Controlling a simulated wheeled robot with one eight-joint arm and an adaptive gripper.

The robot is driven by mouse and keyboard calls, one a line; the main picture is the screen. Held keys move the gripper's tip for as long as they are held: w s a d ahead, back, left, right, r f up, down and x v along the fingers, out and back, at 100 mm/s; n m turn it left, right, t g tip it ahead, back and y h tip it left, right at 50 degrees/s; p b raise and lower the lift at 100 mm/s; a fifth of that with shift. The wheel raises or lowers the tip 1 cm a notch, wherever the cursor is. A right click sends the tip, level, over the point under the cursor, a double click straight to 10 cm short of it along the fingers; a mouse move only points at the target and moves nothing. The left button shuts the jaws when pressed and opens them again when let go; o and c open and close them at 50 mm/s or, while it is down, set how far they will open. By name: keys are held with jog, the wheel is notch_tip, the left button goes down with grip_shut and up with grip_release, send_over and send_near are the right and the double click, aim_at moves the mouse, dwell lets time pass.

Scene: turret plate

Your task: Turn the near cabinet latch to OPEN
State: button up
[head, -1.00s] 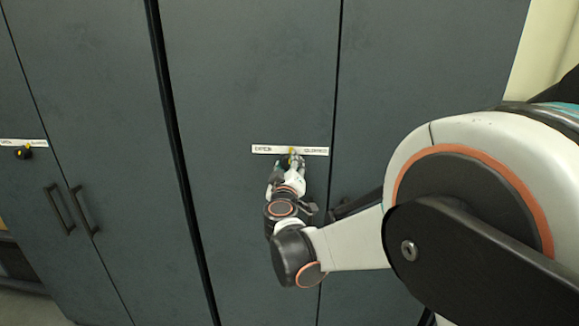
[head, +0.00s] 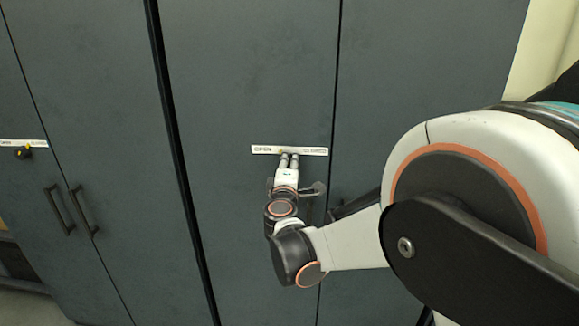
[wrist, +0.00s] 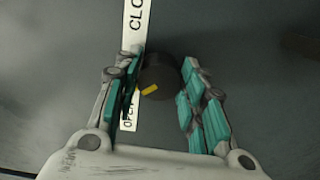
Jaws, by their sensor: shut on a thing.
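The near latch is a dark round knob (wrist: 162,72) with a yellow pointer mark (wrist: 150,90). A white label strip (head: 265,149) on the grey door above it reads OPEN at the left and CLOSED at the right. In the wrist view the strip (wrist: 135,25) runs beside the knob, and the yellow mark lies on the side toward the OPEN end. My gripper (head: 289,156) is at the latch, its fingers reaching up to just under the strip. In the wrist view my gripper (wrist: 164,62) is shut on the knob, one finger on each side. The fingers hide most of the knob in the head view.
A second latch (head: 24,153) with its own label strip is on the far left cabinet. Two dark bar handles (head: 72,210) sit below it. Another dark handle (head: 352,205) is partly behind my arm. The door above the latch is bare.

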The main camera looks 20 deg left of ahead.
jog(key=shift+n, duration=0.5)
jog(key=o, duration=1.1)
jog(key=shift+c, duration=0.2)
jog(key=v, duration=1.2)
jog(key=shift+f, duration=0.1)
